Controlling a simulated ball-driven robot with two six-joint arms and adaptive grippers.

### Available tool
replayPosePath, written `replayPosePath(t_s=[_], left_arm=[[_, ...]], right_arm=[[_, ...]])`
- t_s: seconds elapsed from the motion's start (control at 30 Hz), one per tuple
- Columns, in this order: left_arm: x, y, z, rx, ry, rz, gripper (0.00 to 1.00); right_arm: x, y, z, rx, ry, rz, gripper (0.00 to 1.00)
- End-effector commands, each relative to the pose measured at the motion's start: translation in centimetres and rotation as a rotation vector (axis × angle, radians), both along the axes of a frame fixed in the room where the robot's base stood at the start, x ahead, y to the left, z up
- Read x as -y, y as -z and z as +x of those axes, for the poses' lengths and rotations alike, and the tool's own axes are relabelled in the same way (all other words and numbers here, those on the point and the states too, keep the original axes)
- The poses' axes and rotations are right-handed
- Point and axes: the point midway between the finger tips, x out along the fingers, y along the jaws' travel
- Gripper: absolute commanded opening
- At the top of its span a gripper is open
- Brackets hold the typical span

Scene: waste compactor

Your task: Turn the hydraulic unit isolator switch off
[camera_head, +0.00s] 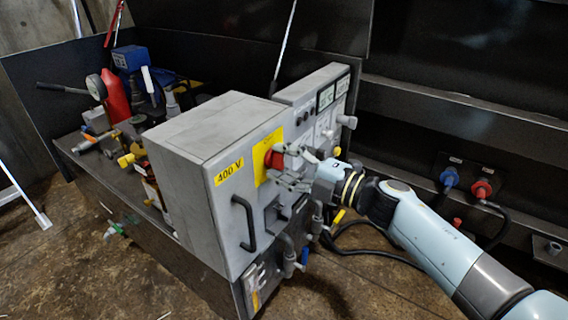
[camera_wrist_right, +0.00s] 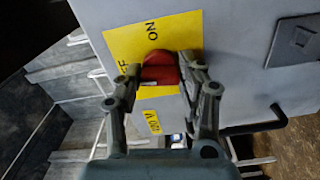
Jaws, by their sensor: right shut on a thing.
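The red isolator switch (camera_head: 271,159) sits on a yellow plate (camera_head: 261,150) on the front of the grey hydraulic unit cabinet (camera_head: 228,190). In the right wrist view the red knob (camera_wrist_right: 160,72) lies between the fingers of my right gripper (camera_wrist_right: 161,66), on a yellow plate (camera_wrist_right: 125,45) lettered ON. The other lettering is partly hidden behind a finger. My right gripper (camera_head: 285,165) reaches in from the right and is shut on the switch. I cannot tell which position the knob points to. My left gripper is not in view.
A grey panel with gauges (camera_head: 326,97) stands behind. Blue (camera_head: 449,177) and red (camera_head: 482,189) connectors with cables are on the dark wall at right. The floor in front is clear.

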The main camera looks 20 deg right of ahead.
Motion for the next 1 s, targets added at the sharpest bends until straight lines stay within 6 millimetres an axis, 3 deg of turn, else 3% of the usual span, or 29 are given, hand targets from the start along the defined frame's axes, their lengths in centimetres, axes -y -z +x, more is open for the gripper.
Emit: replayPosePath(t_s=[0.4,0.9,0.93,1.0], left_arm=[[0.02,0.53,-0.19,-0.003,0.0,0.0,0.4],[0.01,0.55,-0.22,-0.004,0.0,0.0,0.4],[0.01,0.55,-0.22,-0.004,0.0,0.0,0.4],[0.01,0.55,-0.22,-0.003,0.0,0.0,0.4]], right_arm=[[0.0,0.15,-0.08,0.101,-0.001,-0.133,0.06],[0.01,0.16,-0.08,0.112,-0.001,-0.148,0.06],[0.01,0.16,-0.08,0.112,-0.001,-0.148,0.4],[0.01,0.16,-0.08,0.111,0.0,-0.147,0.49]])
